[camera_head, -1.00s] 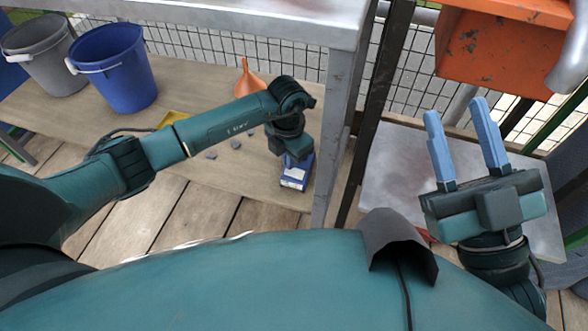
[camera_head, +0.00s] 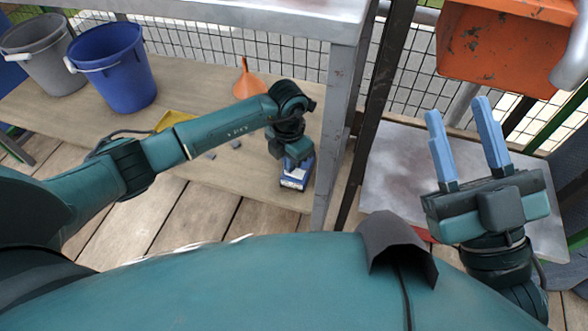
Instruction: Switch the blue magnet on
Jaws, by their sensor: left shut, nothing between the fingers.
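The blue magnet (camera_head: 296,178), a small blue block with a white label on its side, stands on the wooden shelf near its front right edge. My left gripper (camera_head: 297,162) is directly over it, pointing down. Its body covers the magnet's top, so I cannot see the switch or whether the fingers touch it. The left fingers are shut with nothing held between them. My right gripper (camera_head: 457,111) is open and empty, pointing up over the grey panel on the right.
A grey metal table leg (camera_head: 337,130) rises just right of the magnet. An orange funnel (camera_head: 247,82), a yellow object (camera_head: 174,119) and small dark pieces (camera_head: 234,144) lie on the shelf (camera_head: 190,85). A blue bucket (camera_head: 118,75) and a grey bucket (camera_head: 42,62) stand left. An orange bin (camera_head: 503,45) is upper right.

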